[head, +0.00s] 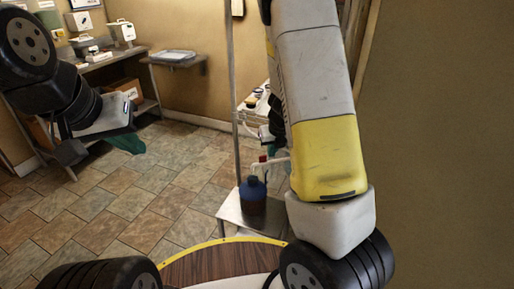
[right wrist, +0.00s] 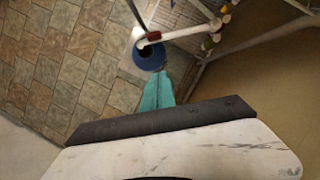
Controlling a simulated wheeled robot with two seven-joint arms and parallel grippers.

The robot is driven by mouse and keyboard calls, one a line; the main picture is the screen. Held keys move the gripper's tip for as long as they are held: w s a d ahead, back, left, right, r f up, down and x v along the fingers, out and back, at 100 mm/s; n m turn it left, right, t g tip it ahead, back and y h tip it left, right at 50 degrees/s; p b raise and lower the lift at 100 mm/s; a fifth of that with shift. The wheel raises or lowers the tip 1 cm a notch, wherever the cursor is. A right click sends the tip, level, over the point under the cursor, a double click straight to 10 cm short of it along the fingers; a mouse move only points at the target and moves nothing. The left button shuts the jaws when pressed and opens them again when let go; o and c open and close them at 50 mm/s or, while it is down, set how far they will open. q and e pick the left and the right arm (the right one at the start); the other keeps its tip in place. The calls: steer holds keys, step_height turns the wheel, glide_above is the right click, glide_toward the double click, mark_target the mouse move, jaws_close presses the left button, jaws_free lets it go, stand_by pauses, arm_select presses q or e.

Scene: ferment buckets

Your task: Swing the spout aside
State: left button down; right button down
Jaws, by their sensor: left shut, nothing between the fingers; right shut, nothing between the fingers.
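A white spout (head: 272,161) with a red collar shows beside my right arm in the head view. In the right wrist view the spout (right wrist: 183,33) runs across from the right, and its bent end is over a blue-topped dark container (right wrist: 150,58). That container (head: 253,197) stands on a low metal stand in the head view. My right gripper (right wrist: 157,88) is shut and empty, its teal fingers close to the container's rim; whether they touch it I cannot tell. My left gripper (head: 128,144) is shut and empty over the floor at left, far from the spout.
The low metal stand (head: 230,212) has an upright post (head: 231,85) beside it. A white frame with small coloured fittings (right wrist: 216,28) is near the spout. A bench with boxes stands at the back left. Tiled floor (head: 175,165) is open between.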

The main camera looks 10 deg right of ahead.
glide_toward(263, 164)
steer(key=shift+x, duration=2.35)
steer(key=shift+d, duration=0.1)
